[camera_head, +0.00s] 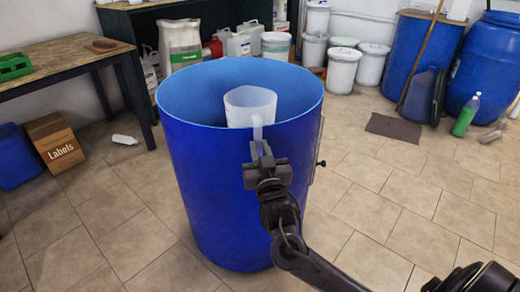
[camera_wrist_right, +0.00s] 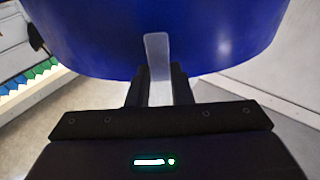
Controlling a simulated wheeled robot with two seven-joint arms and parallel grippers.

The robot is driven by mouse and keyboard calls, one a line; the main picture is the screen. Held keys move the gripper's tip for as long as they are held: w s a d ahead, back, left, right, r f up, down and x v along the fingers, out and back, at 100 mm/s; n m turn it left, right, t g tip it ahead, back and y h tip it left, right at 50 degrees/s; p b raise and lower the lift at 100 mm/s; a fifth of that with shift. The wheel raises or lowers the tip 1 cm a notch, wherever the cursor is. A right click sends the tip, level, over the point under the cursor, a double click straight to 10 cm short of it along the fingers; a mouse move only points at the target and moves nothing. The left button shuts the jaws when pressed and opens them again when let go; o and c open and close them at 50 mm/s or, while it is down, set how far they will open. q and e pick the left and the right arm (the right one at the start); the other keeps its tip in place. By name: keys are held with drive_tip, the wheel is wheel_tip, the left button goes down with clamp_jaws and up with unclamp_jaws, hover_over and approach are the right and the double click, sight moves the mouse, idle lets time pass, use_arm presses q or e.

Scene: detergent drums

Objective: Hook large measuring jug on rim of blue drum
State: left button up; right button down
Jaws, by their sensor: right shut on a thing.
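The large blue drum (camera_head: 215,185) stands open on the tiled floor in the middle of the head view; its wall fills the top of the right wrist view (camera_wrist_right: 90,40). The white translucent measuring jug (camera_head: 250,103) is upright at the drum's near right rim, its body inside the mouth and its handle towards me. My right gripper (camera_head: 262,155) is outside the drum wall, shut on the jug's handle (camera_wrist_right: 157,55), which shows between the fingers (camera_wrist_right: 160,92). I cannot tell whether the handle bears on the rim. My left gripper is not in view.
A wooden table (camera_head: 65,62) stands at the left, with a Labels box (camera_head: 54,142) and a white bottle (camera_head: 125,140) on the floor nearby. White buckets (camera_head: 343,68) and blue barrels (camera_head: 488,62) stand behind.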

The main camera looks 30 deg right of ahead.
drive_tip(key=c, duration=1.2)
unclamp_jaws()
drive_tip(key=shift+s+a+f, duration=0.15)
drive_tip(key=shift+s, duration=0.2)
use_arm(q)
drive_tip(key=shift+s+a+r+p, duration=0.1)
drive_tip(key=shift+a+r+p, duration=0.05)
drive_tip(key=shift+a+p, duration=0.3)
use_arm(e)
drive_tip(key=r+v, duration=0.1)
drive_tip(key=v, duration=0.6)
drive_tip(key=shift+f, duration=0.4)
